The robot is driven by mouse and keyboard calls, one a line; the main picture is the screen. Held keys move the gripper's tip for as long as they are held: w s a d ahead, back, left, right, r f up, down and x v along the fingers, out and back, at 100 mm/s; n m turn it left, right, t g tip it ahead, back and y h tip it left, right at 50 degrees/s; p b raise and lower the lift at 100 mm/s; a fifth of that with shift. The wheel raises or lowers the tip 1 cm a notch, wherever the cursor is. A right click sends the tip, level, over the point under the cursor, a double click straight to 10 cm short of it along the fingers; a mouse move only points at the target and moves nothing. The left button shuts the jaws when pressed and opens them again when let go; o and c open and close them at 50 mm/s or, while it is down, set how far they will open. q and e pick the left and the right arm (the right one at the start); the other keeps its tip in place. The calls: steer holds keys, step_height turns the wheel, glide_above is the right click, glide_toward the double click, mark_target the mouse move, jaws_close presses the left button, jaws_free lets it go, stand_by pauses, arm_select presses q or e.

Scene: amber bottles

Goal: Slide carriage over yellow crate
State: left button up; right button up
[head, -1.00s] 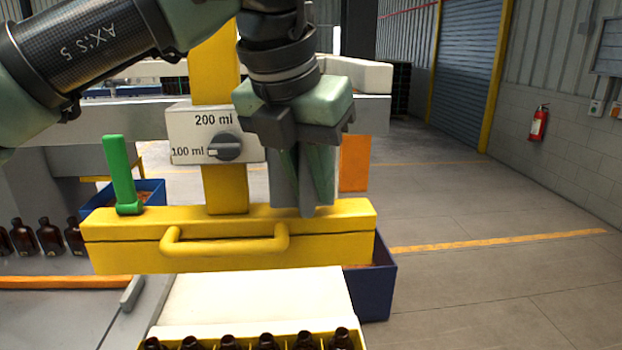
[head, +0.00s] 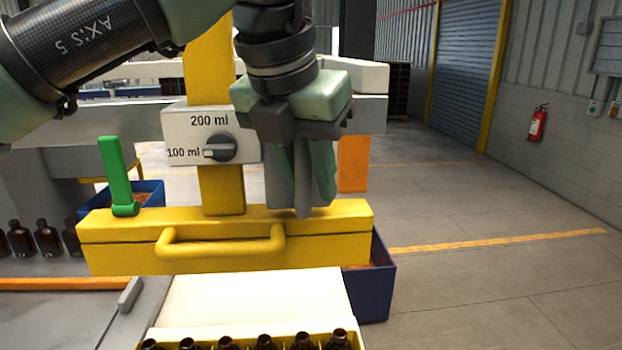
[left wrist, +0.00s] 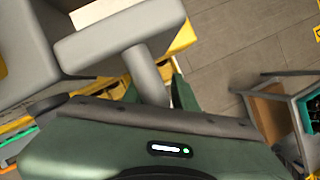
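The yellow carriage (head: 120,243) is a long block with a front handle, a green lever (head: 116,180) and a dial panel (head: 210,135) whose knob points at 100 ml. The yellow crate (head: 255,348) shows only in part at the bottom edge, with brown bottles (head: 264,341) in it. The carriage appears behind the crate, with a white panel (head: 250,300) between them. My left gripper (head: 303,205) is at the carriage's right part, fingers down, and appears shut on a grey post, which shows in the left wrist view (left wrist: 145,72). My right gripper is out of view.
A blue bin (head: 372,290) stands on the floor at the carriage's right end, and another blue bin (head: 150,192) is behind the green lever. Brown bottles (head: 48,238) stand at left behind an orange rail (head: 65,284). The floor to the right is open.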

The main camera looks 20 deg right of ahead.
arm_select(q)
steer(key=b+v, duration=0.1)
steer(key=v, duration=0.6)
steer(key=shift+a+r, duration=0.1)
steer(key=shift+r, duration=0.1)
steer(key=shift+r, duration=0.1)
steer(key=p, duration=0.4)
glide_toward(301, 139)
steer(key=shift+f, duration=1.1)
steer(key=p+v, duration=0.5)
steer(key=v, duration=0.2)
steer(key=shift+w+r, duration=0.2)
steer(key=shift+r, duration=0.2)
steer(key=shift+p, duration=0.35)
